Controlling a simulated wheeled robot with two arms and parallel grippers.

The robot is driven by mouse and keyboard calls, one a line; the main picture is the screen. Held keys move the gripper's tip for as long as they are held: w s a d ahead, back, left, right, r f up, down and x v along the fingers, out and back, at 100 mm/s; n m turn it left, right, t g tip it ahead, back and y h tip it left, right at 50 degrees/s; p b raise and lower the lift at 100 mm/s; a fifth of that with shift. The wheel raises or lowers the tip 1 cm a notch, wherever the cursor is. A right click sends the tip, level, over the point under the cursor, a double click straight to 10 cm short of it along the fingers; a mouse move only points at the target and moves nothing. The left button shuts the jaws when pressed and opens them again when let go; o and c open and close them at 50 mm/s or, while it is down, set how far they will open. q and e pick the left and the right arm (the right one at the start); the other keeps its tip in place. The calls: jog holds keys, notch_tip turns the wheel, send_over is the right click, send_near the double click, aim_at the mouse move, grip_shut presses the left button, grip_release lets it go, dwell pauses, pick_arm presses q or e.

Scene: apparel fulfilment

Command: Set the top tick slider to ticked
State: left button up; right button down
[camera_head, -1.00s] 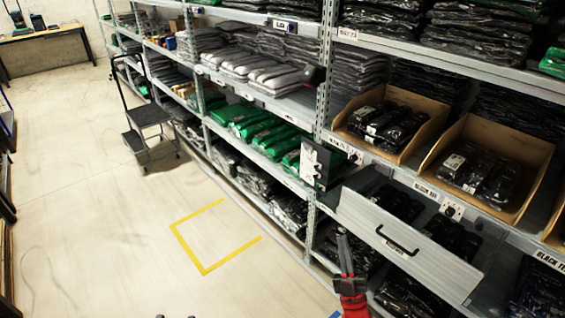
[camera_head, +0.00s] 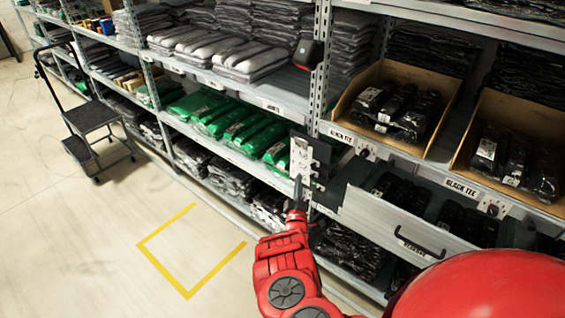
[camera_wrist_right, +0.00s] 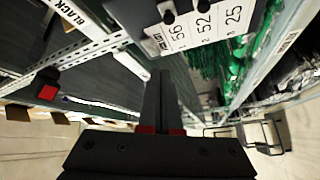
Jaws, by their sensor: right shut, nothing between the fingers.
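A small white panel (camera_head: 302,157) with dark marks hangs at the shelf upright, left of the open drawer. In the right wrist view the panel (camera_wrist_right: 205,27) shows large printed numbers and black slider knobs (camera_wrist_right: 167,13) along its upper part. Its upper edge is cut off there, so I cannot tell which slider is the top one or how it is set. My right gripper (camera_head: 298,190) is shut and empty, just below the panel in the head view. Its closed fingers (camera_wrist_right: 160,95) point toward the panel, apparently apart from it. My left gripper is out of view.
An open grey drawer (camera_head: 395,225) juts out right of the panel. Cardboard bins (camera_head: 425,88) with black packs stand above it. Green packs (camera_head: 225,118) lie on the shelf to the left.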

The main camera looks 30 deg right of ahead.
aim_at(314, 164)
jog(key=shift+w+a+f+g, duration=0.25)
jog(key=shift+f+g, duration=0.05)
jog(key=shift+s, duration=0.1)
jog(key=w+d+b, duration=0.1)
jog(key=w+d, duration=0.4)
jog(key=d, duration=0.2)
jog(key=shift+w+d+f+b, duration=0.15)
jog(key=shift+w+d+b, duration=0.15)
jog(key=shift+d+b, duration=0.05)
dwell(0.4)
